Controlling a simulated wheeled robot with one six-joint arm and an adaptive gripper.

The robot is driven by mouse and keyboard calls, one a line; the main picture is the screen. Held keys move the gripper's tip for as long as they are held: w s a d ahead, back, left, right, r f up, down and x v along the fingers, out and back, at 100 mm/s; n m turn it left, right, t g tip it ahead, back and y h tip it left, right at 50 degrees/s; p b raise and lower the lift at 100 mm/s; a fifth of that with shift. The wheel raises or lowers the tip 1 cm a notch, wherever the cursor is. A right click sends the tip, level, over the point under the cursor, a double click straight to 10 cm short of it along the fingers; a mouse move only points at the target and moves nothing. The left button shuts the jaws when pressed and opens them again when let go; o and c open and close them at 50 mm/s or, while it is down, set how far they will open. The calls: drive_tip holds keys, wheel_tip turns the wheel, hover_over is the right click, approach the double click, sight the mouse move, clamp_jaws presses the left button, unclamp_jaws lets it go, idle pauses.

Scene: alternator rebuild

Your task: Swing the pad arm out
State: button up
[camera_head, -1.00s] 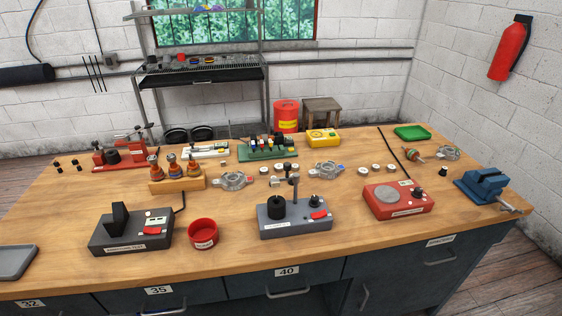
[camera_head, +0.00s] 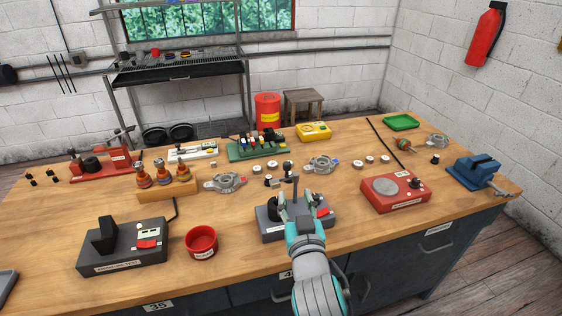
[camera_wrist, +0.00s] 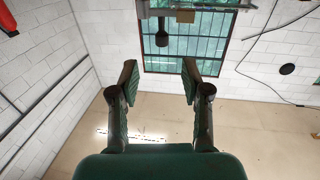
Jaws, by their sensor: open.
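A grey device (camera_head: 268,232) with a red button sits near the front middle of the bench. A dark cylinder stands on its left, partly hidden by my gripper. A thin grey upright post (camera_head: 295,186) rises from the device; I cannot tell how any pad arm on it is turned. My gripper (camera_head: 297,201) is open above the device, with a finger to each side of the post in the head view. In the wrist view the open fingers (camera_wrist: 160,82) hold nothing. A dark upright piece (camera_wrist: 162,38) shows beyond them, possibly the post's top.
A red bowl (camera_head: 201,242) and a dark grey tester (camera_head: 124,251) stand left of the device. A red unit (camera_head: 396,195) and a blue vise (camera_head: 472,174) stand right. Small rings and a metal housing (camera_head: 322,164) lie behind. Bare wood shows between them.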

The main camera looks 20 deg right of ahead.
sight(288, 166)
drive_tip(key=w, duration=0.4)
drive_tip(key=w+d+r, duration=0.1)
drive_tip(key=w, duration=0.6)
drive_tip(key=shift+w+d+r, duration=0.25)
drive_tip(key=shift+w+d, duration=0.05)
drive_tip(key=shift+w, duration=0.1)
clamp_jaws()
